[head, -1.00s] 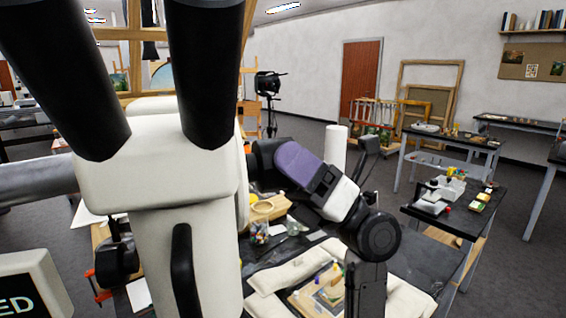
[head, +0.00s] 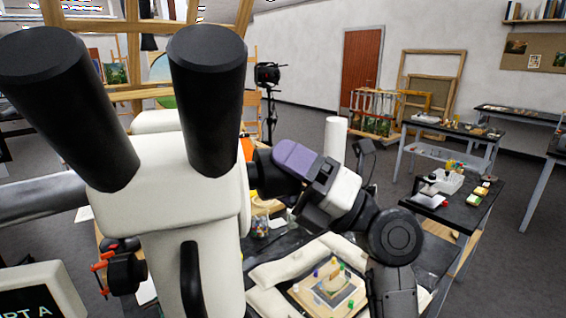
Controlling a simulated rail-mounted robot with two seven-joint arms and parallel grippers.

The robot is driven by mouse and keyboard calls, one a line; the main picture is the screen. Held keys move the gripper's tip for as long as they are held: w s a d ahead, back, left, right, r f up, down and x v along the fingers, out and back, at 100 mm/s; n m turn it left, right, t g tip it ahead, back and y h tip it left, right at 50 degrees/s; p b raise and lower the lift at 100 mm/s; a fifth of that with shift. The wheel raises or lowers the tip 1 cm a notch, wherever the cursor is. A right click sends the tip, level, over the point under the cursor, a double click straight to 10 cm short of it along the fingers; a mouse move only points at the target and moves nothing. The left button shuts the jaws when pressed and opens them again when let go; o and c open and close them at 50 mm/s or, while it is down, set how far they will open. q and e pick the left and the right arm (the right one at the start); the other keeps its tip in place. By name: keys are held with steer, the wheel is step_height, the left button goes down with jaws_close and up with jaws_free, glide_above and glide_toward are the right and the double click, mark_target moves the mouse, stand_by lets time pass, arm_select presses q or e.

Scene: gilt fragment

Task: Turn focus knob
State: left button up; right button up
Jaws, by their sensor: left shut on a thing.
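A white microscope (head: 165,185) with two black eyepieces (head: 208,85) fills the left foreground. A black focus knob (head: 128,274) sticks out at the left of its body. My left gripper (head: 106,277), with red fingers, is small in view at the knob's left side and is shut on it; the exact contact is hard to see. My right arm (head: 345,195), white and black with a purple band, comes up from the lower right and bends towards the microscope. Its gripper is hidden behind the microscope body. A fragment on a board (head: 334,289) lies below, with small coloured pieces around it.
Pale padded cushions (head: 285,267) surround the board on the dark table. A jar of coloured bits (head: 260,226) and a white roll (head: 335,138) stand behind. A screen (head: 38,296) is at the lower left. A side table (head: 455,212) stands at the right.

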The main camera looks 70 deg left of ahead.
arm_select(q)
steer(key=shift+m+t, duration=0.3)
steer(key=shift+m, duration=0.1)
steer(key=o, duration=0.9)
steer(key=v, duration=1.4)
stand_by(1.5)
